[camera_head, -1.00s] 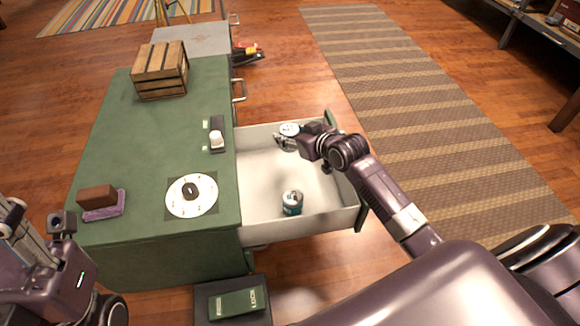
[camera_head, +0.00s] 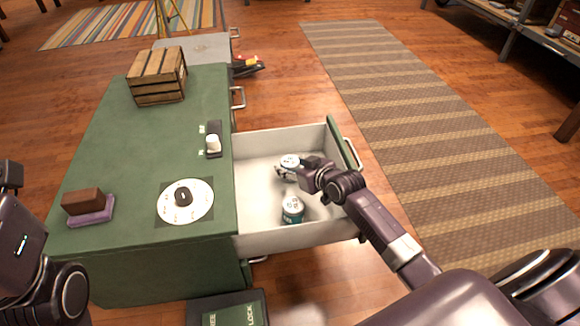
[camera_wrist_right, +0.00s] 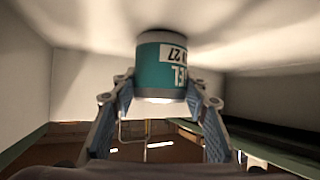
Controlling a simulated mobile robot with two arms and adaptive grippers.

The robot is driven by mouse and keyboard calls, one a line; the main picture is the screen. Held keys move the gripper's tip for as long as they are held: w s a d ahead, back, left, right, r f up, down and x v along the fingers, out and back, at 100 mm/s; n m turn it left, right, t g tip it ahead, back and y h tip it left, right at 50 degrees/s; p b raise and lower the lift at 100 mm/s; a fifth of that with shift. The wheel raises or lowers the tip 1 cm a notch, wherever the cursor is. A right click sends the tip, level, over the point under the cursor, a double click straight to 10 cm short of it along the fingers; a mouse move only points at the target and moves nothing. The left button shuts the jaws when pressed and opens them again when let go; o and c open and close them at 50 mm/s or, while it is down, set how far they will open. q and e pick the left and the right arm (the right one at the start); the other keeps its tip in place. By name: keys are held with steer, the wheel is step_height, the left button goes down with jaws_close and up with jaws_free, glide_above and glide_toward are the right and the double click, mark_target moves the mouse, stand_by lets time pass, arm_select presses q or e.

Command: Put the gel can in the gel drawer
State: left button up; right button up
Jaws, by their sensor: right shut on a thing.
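The gel can (camera_head: 289,161), teal with a white band and a pale top, is inside the open white drawer (camera_head: 262,146) of the green counter. My right gripper (camera_head: 283,172) reaches in from the right and is shut on this can. In the right wrist view the gel can (camera_wrist_right: 163,72) sits between both fingers, with inverted lettering. A dark shadow lies on the drawer surface around its end; I cannot tell whether it touches. A second, similar can (camera_head: 292,210) stands in the drawer's near part. Only part of my left arm shows at the left edge; its fingers are not visible.
The green counter top (camera_head: 130,150) holds a wooden crate (camera_head: 157,78), a brown block on a purple base (camera_head: 88,206) and a white dial (camera_head: 199,199). A dark box (camera_head: 228,309) stands below in front. A striped runner (camera_head: 400,110) lies on the floor to the right.

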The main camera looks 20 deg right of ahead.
steer(key=o, duration=1.3)
steer(key=shift+f, duration=0.1)
steer(key=shift+c, duration=0.2)
